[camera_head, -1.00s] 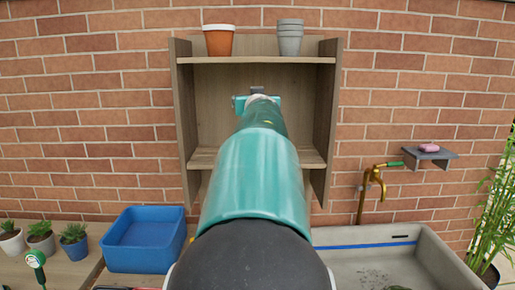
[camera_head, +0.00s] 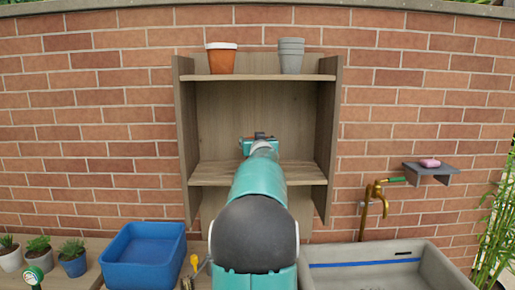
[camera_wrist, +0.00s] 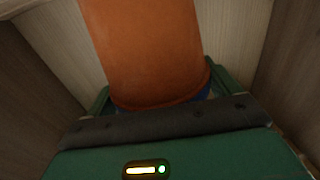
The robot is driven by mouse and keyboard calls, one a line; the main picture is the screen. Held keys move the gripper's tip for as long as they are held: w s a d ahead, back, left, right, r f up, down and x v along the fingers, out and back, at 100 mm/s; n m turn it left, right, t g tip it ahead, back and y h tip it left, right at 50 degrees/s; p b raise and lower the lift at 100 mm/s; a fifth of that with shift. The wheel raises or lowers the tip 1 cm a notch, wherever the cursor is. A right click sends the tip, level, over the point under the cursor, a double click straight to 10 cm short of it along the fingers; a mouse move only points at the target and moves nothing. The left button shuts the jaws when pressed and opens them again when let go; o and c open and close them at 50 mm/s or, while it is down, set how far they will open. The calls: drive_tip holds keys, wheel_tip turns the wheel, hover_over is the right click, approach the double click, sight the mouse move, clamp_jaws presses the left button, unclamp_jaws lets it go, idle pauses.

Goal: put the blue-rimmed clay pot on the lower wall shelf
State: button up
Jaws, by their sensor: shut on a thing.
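The clay pot (camera_wrist: 145,50) fills the middle of the wrist view, an orange body with a bit of blue rim (camera_wrist: 205,97) showing near the jaws. My gripper (camera_head: 258,143) is shut on the pot at its rim end. In the head view my gripper is in front of the shelf unit's lower opening, a little above the lower wall shelf (camera_head: 306,173) in the picture. The pot is hidden in the head view. Whether it touches the shelf board cannot be told.
The upper shelf (camera_head: 258,78) holds a white-rimmed clay pot (camera_head: 221,61) and stacked grey pots (camera_head: 291,56). Side panels (camera_head: 327,145) flank the lower opening. Below are a blue tub (camera_head: 143,262), small potted plants (camera_head: 72,258), a sink (camera_head: 440,262) and a brass tap (camera_head: 374,200).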

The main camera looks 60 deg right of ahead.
drive_tip(key=shift+w+f, duration=0.1)
drive_tip(key=shift+f, duration=0.95)
drive_tip(key=shift+a+f, duration=0.1)
drive_tip(key=o, duration=1.1)
drive_tip(key=shift+f, duration=0.1)
drive_tip(key=shift+r, duration=0.2)
drive_tip(key=v, duration=1.2)
drive_tip(key=shift+f, duration=0.1)
